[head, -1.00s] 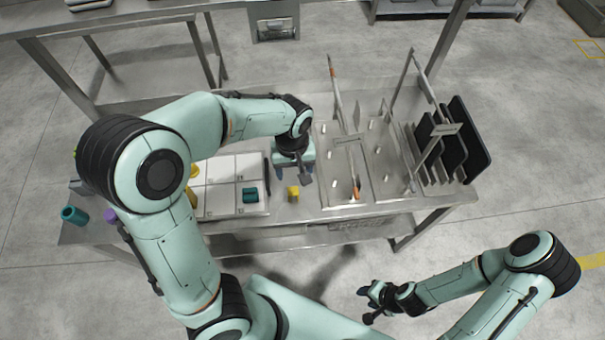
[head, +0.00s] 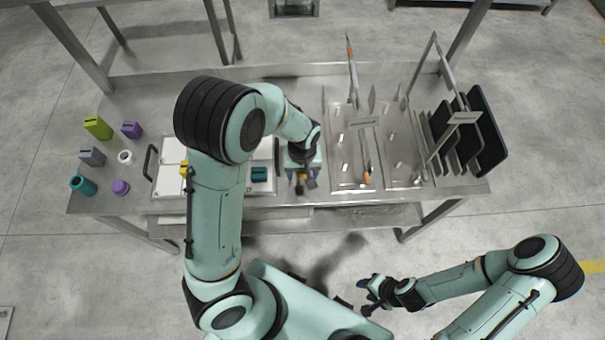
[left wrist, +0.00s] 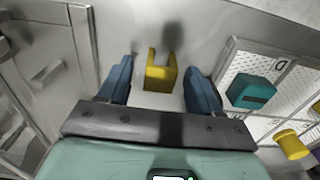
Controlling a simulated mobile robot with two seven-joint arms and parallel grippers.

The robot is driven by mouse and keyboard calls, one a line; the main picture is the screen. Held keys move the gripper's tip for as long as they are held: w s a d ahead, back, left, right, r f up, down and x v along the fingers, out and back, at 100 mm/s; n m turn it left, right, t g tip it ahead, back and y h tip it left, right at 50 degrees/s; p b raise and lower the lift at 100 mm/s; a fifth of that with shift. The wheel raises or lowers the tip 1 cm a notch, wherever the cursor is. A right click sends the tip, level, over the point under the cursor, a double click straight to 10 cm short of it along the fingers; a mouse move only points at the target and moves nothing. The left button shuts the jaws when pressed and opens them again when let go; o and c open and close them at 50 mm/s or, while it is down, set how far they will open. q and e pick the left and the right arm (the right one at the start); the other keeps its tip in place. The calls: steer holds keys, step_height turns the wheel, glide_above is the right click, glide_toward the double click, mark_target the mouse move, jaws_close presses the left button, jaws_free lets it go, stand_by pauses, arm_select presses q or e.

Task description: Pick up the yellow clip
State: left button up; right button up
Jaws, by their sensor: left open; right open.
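The yellow clip (left wrist: 160,78), a small U-shaped piece with two upright prongs, stands on the bare steel table between the tray and the rack area. In the head view the clip (head: 300,189) is mostly hidden by my left gripper (head: 303,183). In the left wrist view the blue fingers of my left gripper (left wrist: 160,85) are open on either side of the clip, with a gap on both sides. My right gripper (head: 370,297) is open and empty, away from the table at the lower right.
A white compartment tray (head: 268,147) left of the clip holds a teal block (head: 259,174) and a yellow piece (left wrist: 290,145). Several coloured pieces, including a green block (head: 97,127), stand at the far left. Racks with black boards (head: 483,135) stand right.

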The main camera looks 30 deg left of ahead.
mark_target(302, 173)
arm_select(q)
steer(key=shift+f, duration=0.35)
steer(key=c, duration=1)
steer(key=shift+r, duration=0.15)
steer(key=shift+c, duration=0.2)
step_height(302, 173, up, 20)
steer(key=p, duration=0.2)
arm_select(e)
steer(key=shift+w+r, duration=1.55)
steer(key=shift+w, duration=0.1)
